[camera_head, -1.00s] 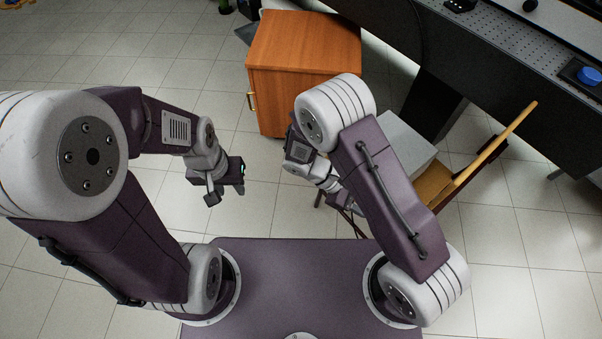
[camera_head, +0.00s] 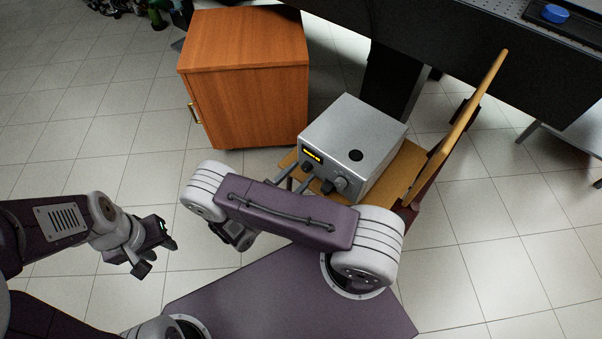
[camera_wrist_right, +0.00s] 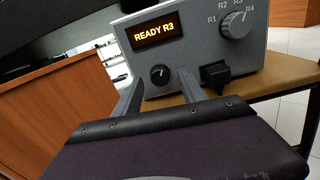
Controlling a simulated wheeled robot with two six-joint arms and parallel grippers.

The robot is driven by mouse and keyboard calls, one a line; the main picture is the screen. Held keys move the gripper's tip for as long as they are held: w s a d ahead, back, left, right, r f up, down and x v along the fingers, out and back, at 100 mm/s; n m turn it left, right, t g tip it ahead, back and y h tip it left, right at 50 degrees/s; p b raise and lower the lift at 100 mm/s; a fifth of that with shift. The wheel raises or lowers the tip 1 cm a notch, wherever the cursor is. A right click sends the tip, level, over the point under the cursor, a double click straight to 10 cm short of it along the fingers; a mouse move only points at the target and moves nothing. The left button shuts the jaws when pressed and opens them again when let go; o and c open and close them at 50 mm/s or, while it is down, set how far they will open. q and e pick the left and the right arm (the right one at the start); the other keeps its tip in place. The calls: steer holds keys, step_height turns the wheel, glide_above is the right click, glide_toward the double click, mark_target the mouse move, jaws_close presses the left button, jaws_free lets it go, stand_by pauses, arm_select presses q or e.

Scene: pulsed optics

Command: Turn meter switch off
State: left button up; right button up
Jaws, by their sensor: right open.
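The meter is a grey box (camera_head: 352,128) with an amber display (camera_wrist_right: 158,33) reading "READY R3". In the right wrist view its front panel has a small round knob (camera_wrist_right: 159,74), a larger range knob (camera_wrist_right: 236,25) marked R1 to R4, and a black rectangular part (camera_wrist_right: 215,75) at lower right. My right gripper (camera_wrist_right: 160,82) is open in front of the panel, its fingers to either side of the small knob in the picture; contact cannot be told. In the head view my right arm partly hides the front. My left gripper (camera_head: 157,257) is open and empty over the floor.
The meter stands on a wooden chair (camera_head: 402,172) whose backrest (camera_head: 470,120) rises at the right. A wooden cabinet (camera_head: 245,85) stands behind to the left. A dark bench (camera_head: 480,60) runs along the back right. The tiled floor at left and right is clear.

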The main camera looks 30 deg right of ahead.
steer(key=shift+w+d, duration=0.2)
steer(key=shift+d, duration=0.35)
jaws_close()
steer(key=shift+n, duration=0.3)
steer(key=shift+r+n+p, duration=0.1)
steer(key=shift+n+p, duration=0.45)
steer(key=shift+n, duration=0.35)
steer(key=n, duration=0.2)
steer(key=shift+n+p, duration=0.4)
steer(key=n, duration=0.3)
steer(key=shift+p, duration=0.3)
steer(key=shift+n, duration=2)
